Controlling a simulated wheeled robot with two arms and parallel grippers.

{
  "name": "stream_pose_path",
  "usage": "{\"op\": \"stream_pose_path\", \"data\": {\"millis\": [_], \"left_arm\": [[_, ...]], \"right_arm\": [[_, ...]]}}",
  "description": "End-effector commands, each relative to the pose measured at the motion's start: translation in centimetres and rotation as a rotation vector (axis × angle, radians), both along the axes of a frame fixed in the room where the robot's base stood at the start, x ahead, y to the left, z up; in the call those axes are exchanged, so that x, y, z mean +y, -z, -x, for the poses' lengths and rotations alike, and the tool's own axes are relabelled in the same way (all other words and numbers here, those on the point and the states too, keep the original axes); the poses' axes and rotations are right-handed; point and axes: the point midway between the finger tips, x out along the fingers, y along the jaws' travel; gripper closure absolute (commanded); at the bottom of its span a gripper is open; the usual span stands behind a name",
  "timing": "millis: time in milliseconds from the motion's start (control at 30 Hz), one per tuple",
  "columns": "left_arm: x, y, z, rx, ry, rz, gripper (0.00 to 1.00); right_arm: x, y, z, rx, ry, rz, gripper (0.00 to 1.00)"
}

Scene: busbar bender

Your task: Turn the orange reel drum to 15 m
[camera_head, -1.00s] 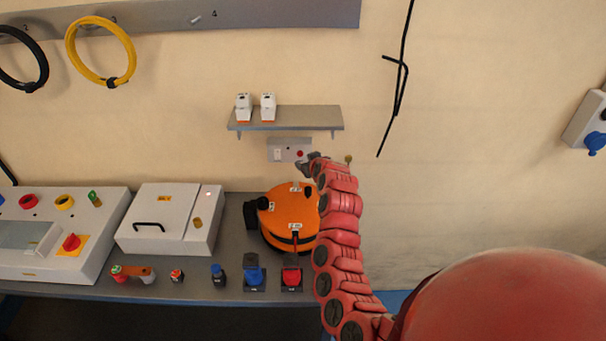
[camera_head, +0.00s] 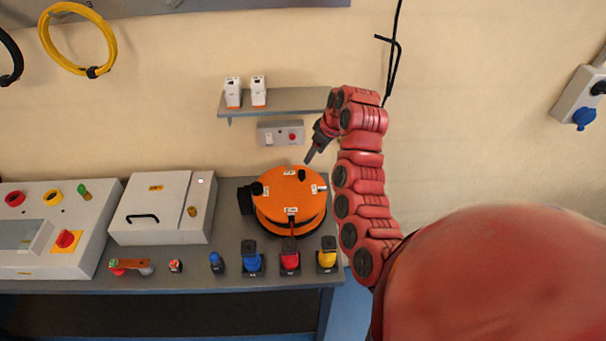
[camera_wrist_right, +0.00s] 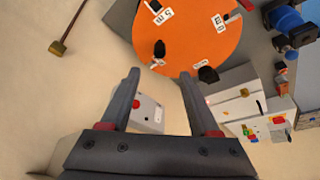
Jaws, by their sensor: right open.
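The orange reel drum (camera_head: 285,185) sits at the right end of the grey bench. It has a small black knob (camera_head: 302,175) on its top near the back, white labels around its rim and a black piece at its left side. My right gripper (camera_head: 309,156) is above and behind the drum, pointing down, apart from it. In the right wrist view, the open gripper (camera_wrist_right: 160,76) has nothing between its fingers. The drum top (camera_wrist_right: 195,40) lies beyond the fingertips, with the black knob (camera_wrist_right: 159,48) near the gap. The label writing is mostly too small to read. My left gripper is not in view.
A wall shelf (camera_head: 285,101) and a grey socket box (camera_head: 281,133) are behind the drum. Blue (camera_head: 251,262), red (camera_head: 290,262) and yellow (camera_head: 327,260) connectors stand in front. A white cabinet (camera_head: 150,205) is left of it.

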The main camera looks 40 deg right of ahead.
Motion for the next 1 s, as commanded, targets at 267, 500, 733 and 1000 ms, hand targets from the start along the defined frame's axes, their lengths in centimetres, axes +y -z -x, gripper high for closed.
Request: {"op": "stream_pose_path", "data": {"millis": [267,500,733,1000], "left_arm": [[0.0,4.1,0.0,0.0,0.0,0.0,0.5],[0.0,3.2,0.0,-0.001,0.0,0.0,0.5],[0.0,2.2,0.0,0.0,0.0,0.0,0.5],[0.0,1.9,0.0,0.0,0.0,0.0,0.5]], "right_arm": [[0.4,4.1,-1.5,-0.002,-0.001,0.005,0.38],[0.9,7.6,-3.2,0.004,-0.001,-0.003,0.38],[1.1,10.4,-4.4,-0.001,0.0,0.0,0.38],[1.1,11.7,-4.8,-0.003,0.001,0.001,0.38]]}}
